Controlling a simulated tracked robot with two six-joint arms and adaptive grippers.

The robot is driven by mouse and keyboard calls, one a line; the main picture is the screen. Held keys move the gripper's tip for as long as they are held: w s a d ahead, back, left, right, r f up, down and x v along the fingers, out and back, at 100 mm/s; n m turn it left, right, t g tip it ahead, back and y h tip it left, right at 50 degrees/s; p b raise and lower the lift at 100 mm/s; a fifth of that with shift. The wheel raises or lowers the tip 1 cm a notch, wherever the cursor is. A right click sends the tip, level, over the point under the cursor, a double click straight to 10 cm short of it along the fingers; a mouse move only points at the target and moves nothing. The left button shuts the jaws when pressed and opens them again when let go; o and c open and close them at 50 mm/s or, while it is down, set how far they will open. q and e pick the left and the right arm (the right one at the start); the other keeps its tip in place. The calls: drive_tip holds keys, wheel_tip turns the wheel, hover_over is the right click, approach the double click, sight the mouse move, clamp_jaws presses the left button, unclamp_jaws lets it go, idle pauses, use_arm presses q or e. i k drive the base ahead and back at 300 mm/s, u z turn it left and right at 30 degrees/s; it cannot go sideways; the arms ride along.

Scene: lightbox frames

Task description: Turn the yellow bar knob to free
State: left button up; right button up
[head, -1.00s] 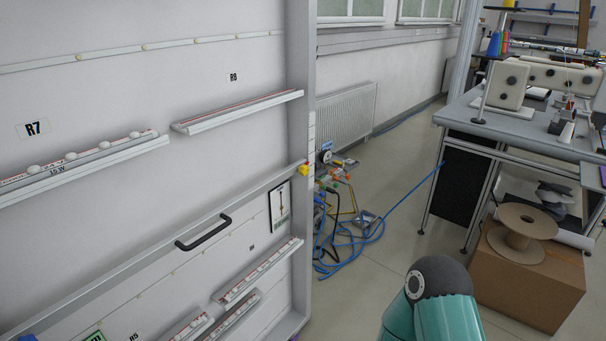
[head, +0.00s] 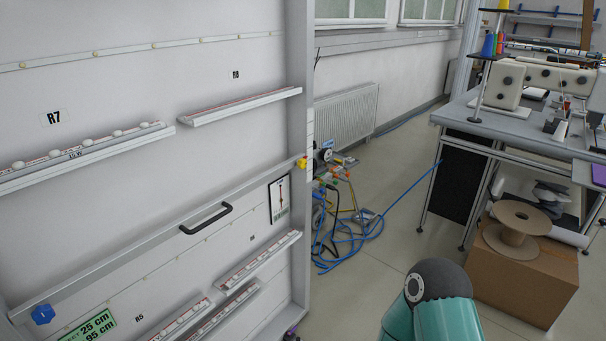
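A small yellow knob (head: 302,163) sits on the right upright of the large white panel frame (head: 298,120), at the end of the middle rail. It is small in the view, with a bit of red beside it, and I cannot tell which way its bar points. A teal and dark grey link of my own arm (head: 440,300) shows at the bottom, right of centre, well apart from the knob. Neither of my grippers is in view.
A blue knob (head: 42,314) is on the panel's lower left, and a black handle (head: 206,218) on its middle rail. Cables (head: 345,240) lie on the floor behind the frame. A cardboard box (head: 520,280) and sewing table (head: 490,125) stand right.

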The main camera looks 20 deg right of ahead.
sight(302, 163)
drive_tip(key=k, duration=1.05)
drive_tip(key=z, duration=0.35)
drive_tip(key=i, duration=0.65)
drive_tip(key=z, duration=0.65)
drive_tip(key=i, duration=1.5)
drive_tip(key=u, duration=0.75)
